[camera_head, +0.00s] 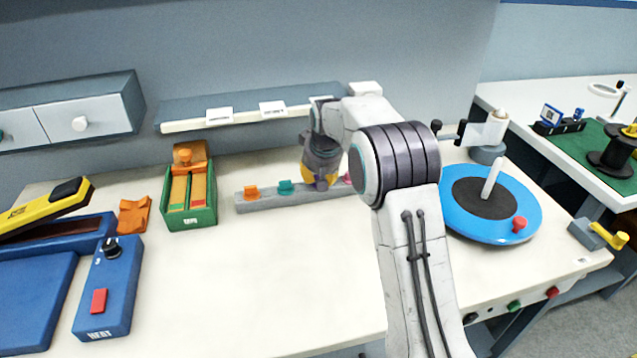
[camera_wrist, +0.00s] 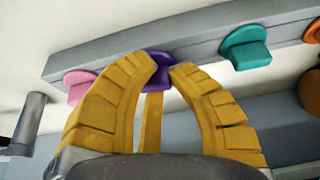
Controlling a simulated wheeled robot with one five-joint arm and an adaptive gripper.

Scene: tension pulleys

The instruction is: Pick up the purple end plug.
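The purple end plug (camera_wrist: 159,65) is in the wrist view, seated on the grey bar (camera_wrist: 205,35) between a pink plug (camera_wrist: 78,86) and a teal plug (camera_wrist: 246,47). The plug is still at the bar. In the head view my gripper (camera_head: 320,178) is over the right part of the grey bar (camera_head: 270,203) and hides the purple plug.
An orange plug (camera_head: 251,193) and the teal plug (camera_head: 286,187) stand left of my gripper. A green tray (camera_head: 189,222) is further left. A blue turntable (camera_head: 455,218) stands at right. A shelf (camera_head: 180,124) hangs behind the bar. The table's front middle is clear.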

